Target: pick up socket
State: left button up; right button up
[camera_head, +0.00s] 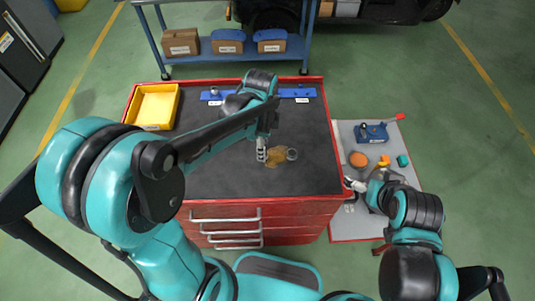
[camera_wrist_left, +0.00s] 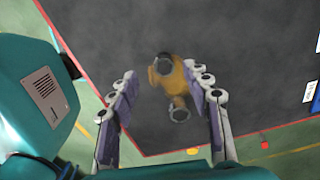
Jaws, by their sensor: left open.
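A grey ring-shaped socket (camera_head: 292,154) lies at the edge of a brown patch (camera_head: 275,157) on the dark top of the red tool cabinet (camera_head: 322,170). In the left wrist view two round, dark-centred shapes show on the brown patch, an upper one (camera_wrist_left: 162,64) and a lower one (camera_wrist_left: 180,115). I cannot tell which is the socket of the head view. My left gripper (camera_head: 262,150) is open just left of the socket; its fingers (camera_wrist_left: 160,75) stand either side of the patch, empty. My right gripper (camera_head: 355,185) is beside the cabinet's right edge; its jaws are unclear.
A yellow tray (camera_head: 178,104) and blue holders (camera_head: 297,93) sit along the cabinet's back. A grey mat (camera_head: 347,138) at right carries a blue tool (camera_head: 371,133), an orange round thing (camera_head: 357,159) and a teal block (camera_head: 403,160). A blue shelf (camera_head: 205,58) with boxes stands behind.

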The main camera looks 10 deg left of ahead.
pick_arm(q)
jog(key=f, duration=0.1)
jog(key=f+b, duration=0.1)
jog(key=f, duration=0.1)
jog(key=f+b, duration=0.1)
jog(key=f, duration=0.1)
jog(key=shift+w+f, duration=0.1)
jog(key=shift+w, duration=0.25)
grip_shut()
